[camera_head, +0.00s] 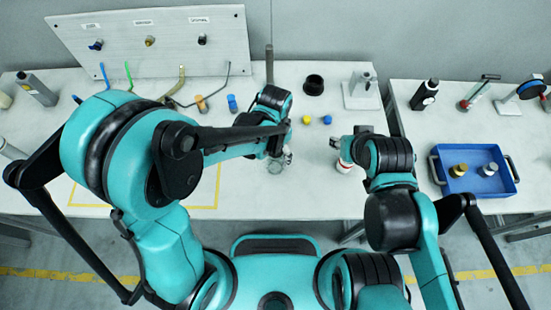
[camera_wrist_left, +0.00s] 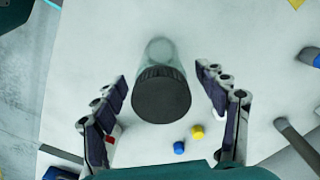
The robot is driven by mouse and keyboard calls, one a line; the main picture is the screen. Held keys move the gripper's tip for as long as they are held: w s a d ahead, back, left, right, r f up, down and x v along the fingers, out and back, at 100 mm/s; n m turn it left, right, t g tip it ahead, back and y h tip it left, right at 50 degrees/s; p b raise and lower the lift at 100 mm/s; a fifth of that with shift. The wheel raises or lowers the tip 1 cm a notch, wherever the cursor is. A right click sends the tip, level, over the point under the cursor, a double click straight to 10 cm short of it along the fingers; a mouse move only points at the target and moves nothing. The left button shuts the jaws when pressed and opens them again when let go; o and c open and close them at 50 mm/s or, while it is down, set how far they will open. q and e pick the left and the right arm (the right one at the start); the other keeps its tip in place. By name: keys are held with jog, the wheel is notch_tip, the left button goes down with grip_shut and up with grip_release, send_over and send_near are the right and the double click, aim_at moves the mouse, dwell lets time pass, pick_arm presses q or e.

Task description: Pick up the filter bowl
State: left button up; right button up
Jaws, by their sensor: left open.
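The filter bowl (camera_wrist_left: 160,96) appears in the left wrist view as a clear cylinder with a dark, ribbed round end facing the camera. My left gripper (camera_wrist_left: 170,88) is open, with one finger on each side of it and visible gaps between. In the head view the clear bowl (camera_head: 275,166) stands on the table under my left gripper (camera_head: 281,157), which partly hides it. My right gripper (camera_head: 346,149) is low over the table to the right, above a small white and red object (camera_head: 344,166). Whether its fingers are closed on that object is unclear.
Yellow (camera_head: 307,119) and blue (camera_head: 327,119) caps lie beyond the grippers, with a black cup (camera_head: 313,85) behind. A dark post (camera_head: 269,65) rises at the back. A blue tray (camera_head: 472,188) is on the right table. The table's front middle is clear.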

pick_arm(q)
notch_tip(320, 180, down, 3)
jog(key=shift+w+f+b, duration=0.1)
jog(key=shift+b, duration=0.25)
jog(key=c, duration=1.3)
